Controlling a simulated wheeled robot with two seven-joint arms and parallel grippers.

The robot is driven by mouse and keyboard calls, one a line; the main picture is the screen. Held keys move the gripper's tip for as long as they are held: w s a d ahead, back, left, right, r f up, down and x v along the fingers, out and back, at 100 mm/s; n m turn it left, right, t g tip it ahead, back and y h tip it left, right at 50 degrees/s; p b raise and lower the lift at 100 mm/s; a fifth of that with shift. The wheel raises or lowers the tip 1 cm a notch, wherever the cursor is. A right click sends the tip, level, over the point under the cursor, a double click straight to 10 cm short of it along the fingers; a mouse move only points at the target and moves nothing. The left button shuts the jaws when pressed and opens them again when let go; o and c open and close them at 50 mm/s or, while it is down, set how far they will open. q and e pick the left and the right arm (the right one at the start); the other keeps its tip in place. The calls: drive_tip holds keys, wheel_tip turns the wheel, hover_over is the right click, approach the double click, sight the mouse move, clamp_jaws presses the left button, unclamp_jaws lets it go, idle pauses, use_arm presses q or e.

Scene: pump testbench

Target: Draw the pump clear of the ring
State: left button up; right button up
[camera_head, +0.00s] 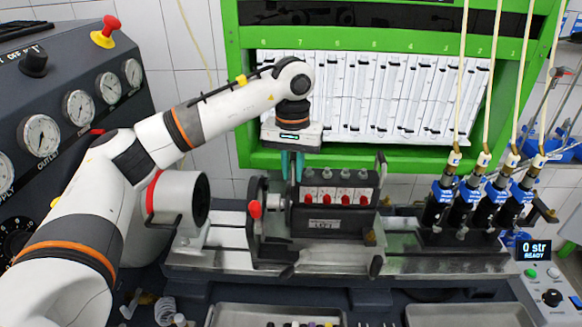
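The pump (335,222) is a dark block with several red-based fittings along its top. It sits on the metal bench bed, between dark upright parts at both ends. A dark ring-like mount (257,232) stands at its left end; I cannot tell whether the pump is inside it or only against it. My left gripper (292,178) points down with teal fingers at the pump's upper left end. The fingertips are partly lost against the dark parts, so contact and finger gap are unclear. My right gripper is out of view.
A red-knobbed lever (255,209) stands close left of the pump. A white drive housing with a red rim (178,198) is further left. Several black injectors with hoses (470,205) stand at right. The green frame (235,100) rises behind. Metal trays (225,316) lie in front.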

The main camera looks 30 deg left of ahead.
use_arm(q)
drive_tip(key=o, duration=0.4)
drive_tip(key=shift+d, duration=0.15)
drive_tip(key=shift+r, duration=0.35)
wheel_tip(320, 180, up, 5)
drive_tip(key=shift+f+b, duration=0.15)
drive_tip(key=shift+b, duration=1)
wheel_tip(320, 180, up, 7)
drive_tip(key=shift+f, duration=0.15)
